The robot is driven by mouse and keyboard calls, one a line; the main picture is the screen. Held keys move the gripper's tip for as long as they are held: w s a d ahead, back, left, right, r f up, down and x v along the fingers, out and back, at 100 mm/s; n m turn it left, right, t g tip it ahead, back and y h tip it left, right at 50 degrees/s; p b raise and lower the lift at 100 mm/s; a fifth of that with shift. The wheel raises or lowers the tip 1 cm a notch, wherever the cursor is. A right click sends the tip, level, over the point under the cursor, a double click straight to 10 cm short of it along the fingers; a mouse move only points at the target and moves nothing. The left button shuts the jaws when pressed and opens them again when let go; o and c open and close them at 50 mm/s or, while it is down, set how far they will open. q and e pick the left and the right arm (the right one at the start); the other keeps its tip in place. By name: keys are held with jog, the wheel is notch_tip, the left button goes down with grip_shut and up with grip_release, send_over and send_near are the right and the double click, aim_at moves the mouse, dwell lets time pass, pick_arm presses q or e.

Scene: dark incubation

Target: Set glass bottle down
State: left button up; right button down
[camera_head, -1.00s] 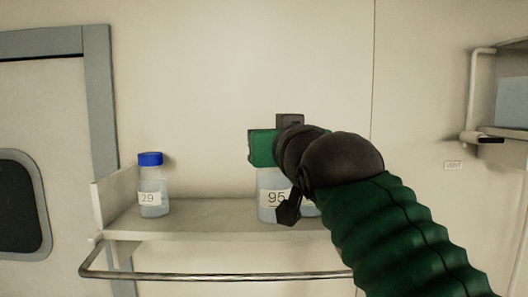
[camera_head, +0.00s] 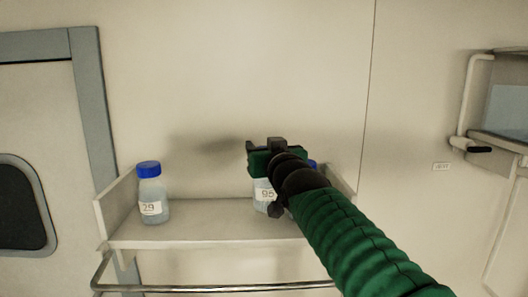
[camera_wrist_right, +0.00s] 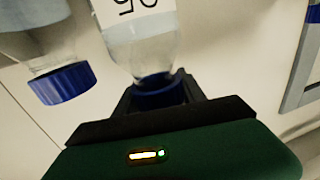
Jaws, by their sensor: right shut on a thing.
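A glass bottle labelled 95 (camera_head: 263,196) is at the right part of the wall shelf, partly hidden by my arm. My right gripper (camera_head: 262,150) is above it, and the right wrist view shows the gripper (camera_wrist_right: 160,92) shut around the blue cap (camera_wrist_right: 158,86) of this bottle (camera_wrist_right: 140,40). The bottle looks upright over the shelf (camera_head: 200,232). I cannot tell whether its base touches the shelf. My left gripper is not in view.
A bottle labelled 29 with a blue cap (camera_head: 150,190) stands at the shelf's left end. Another blue-capped bottle (camera_wrist_right: 40,60) is beside the held one, mostly behind my arm in the head view. A metal rail (camera_head: 200,288) runs along the front. The shelf's middle is clear.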

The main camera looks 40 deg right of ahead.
jog(key=f, duration=0.1)
jog(key=f+p, duration=0.1)
jog(key=d+f+p, duration=0.1)
jog(key=shift+w+f, duration=0.3)
jog(key=c, duration=1.1)
grip_release()
jog(key=shift+o, duration=0.8)
jog(key=shift+a, duration=0.2)
jog(key=shift+s, duration=0.1)
